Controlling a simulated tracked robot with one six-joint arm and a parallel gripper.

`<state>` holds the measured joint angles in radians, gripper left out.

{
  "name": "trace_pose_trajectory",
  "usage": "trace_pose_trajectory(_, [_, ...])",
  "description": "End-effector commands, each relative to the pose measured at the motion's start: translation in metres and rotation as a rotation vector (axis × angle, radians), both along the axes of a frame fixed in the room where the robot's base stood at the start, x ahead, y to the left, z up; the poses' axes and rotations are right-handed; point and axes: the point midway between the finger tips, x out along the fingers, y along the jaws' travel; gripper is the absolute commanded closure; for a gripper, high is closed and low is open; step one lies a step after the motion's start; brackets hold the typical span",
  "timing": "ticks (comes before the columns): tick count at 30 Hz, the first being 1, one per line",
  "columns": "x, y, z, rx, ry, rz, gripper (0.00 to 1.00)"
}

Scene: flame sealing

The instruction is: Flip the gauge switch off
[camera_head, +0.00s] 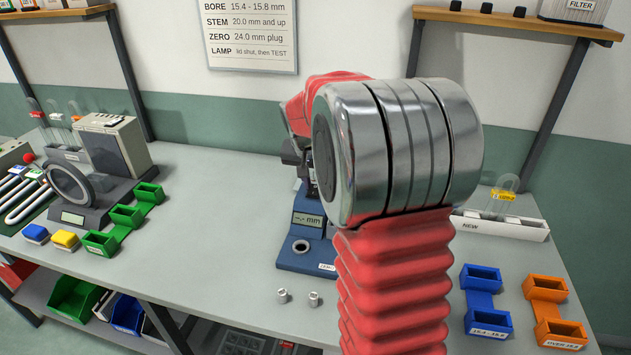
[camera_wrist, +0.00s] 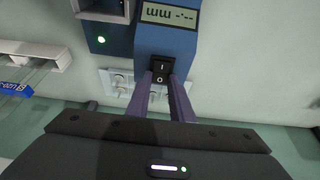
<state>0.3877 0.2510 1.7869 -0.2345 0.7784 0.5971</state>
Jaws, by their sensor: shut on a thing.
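The blue gauge (camera_head: 305,228) stands on the bench, partly hidden behind my red arm in the head view. In the wrist view the gauge body (camera_wrist: 150,40) fills the upper middle, and its display (camera_wrist: 170,14) shows dashes and mm, upside down. The black rocker switch (camera_wrist: 162,68) has I and O marks; which side is pressed I cannot tell. My gripper (camera_wrist: 163,80) has its two fingertips at the switch, one on each side of its O end, shut on it. My arm hides the gripper's tips in the head view.
Two small metal parts (camera_head: 299,297) lie in front of the gauge. Green bins (camera_head: 125,215) stand at left, blue bins (camera_head: 480,300) and orange bins (camera_head: 550,305) at right. A white NEW tray (camera_head: 500,227) is behind them.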

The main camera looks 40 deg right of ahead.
Motion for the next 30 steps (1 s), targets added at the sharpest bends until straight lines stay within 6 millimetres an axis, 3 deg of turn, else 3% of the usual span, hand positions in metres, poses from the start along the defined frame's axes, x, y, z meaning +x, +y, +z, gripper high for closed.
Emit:
trace_pose_trajectory(15, [0.0063,-0.0057,-0.0005,0.164,0.142,-0.002,1.0])
trace_pose_trajectory(27, [0.0065,-0.0053,0.0,0.182,0.157,0.002,1.0])
trace_pose_trajectory(28, [0.0065,-0.0052,0.0,0.182,0.157,0.002,0.78])
trace_pose_trajectory(30, [0.0065,-0.0052,0.0,0.182,0.157,0.002,0.73])
